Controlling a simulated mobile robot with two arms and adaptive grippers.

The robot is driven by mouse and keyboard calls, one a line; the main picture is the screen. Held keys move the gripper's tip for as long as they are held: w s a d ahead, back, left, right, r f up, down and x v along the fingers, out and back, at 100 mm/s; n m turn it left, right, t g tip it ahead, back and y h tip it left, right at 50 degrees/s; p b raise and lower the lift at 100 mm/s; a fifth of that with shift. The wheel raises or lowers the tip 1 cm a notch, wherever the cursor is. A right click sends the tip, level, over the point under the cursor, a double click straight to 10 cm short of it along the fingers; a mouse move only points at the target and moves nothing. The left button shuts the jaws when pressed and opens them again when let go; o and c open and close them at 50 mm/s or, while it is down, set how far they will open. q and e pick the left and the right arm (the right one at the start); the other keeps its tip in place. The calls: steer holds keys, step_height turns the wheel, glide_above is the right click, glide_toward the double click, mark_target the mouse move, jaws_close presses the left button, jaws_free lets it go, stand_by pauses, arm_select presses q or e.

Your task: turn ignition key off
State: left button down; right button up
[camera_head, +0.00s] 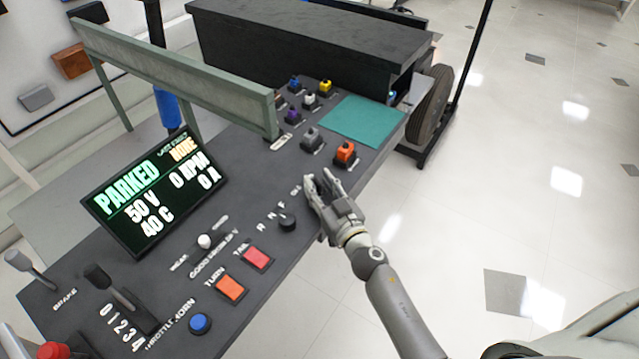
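My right gripper (317,182) reaches in from the lower right, with its fingertips low over the right edge of the dark control panel (262,185). I cannot make out an ignition key; the fingers cover the panel there, and a white label beside them is partly hidden. Whether the fingers are closed on anything is unclear. A black rotary knob (287,221) with letters around it sits just left of and below the fingers. The display (150,194) reads PARKED, 50 V, 40 C, 0 RPM and 0 A. My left gripper is not in view.
An orange-topped switch (345,151) and a grey one (312,138) stand just beyond the gripper, near a teal pad (362,121). Red (257,257) and orange (229,287) buttons and a throttle lever (108,284) lie nearer. A green rail (180,72) crosses behind. Floor at right is clear.

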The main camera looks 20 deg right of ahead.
steer(key=shift+w, duration=0.2)
jaws_close()
